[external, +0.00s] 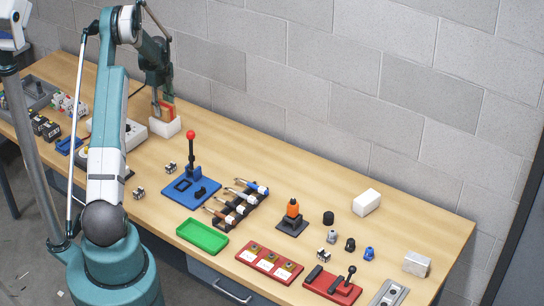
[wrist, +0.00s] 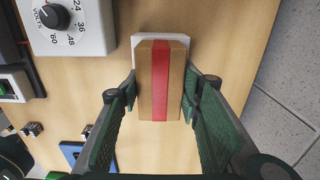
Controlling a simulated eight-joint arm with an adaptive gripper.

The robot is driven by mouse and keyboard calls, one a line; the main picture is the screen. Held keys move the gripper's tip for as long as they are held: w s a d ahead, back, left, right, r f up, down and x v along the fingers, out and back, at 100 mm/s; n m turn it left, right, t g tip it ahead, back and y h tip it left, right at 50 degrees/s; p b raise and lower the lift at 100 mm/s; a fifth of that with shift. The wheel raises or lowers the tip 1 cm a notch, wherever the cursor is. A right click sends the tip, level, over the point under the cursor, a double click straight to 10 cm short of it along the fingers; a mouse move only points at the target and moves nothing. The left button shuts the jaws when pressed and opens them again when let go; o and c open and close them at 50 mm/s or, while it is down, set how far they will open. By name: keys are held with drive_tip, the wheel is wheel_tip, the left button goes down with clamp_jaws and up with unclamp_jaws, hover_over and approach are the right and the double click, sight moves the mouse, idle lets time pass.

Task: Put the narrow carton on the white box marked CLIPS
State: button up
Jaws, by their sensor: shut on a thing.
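The narrow carton, brown with a red band, shows in the wrist view (wrist: 147,100) and in the external view (external: 167,112). My gripper (wrist: 159,98) is shut on it, with a finger on each side. In the external view my gripper (external: 163,100) is at the back left of the bench. A white box (external: 166,128) is directly under the carton; its top edge shows past the carton in the wrist view (wrist: 138,40). No CLIPS marking is readable. I cannot tell whether the carton touches the box. The carton hides most of the box top in the wrist view.
A dial unit marked VOLTS (wrist: 75,22) stands left of the white box. Another white box (external: 367,202) and a greyish box (external: 417,264) stand further right. A blue lever base (external: 191,187) and green tray (external: 202,236) are nearer the front. The block wall is behind.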

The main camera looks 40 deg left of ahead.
sight(166, 106)
drive_tip(key=shift+f, duration=0.15)
drive_tip(key=o, duration=1)
wheel_tip(166, 106, up, 12)
drive_tip(key=shift+r+b, duration=0.2)
drive_tip(key=shift+b, duration=0.25)
idle(0.6)
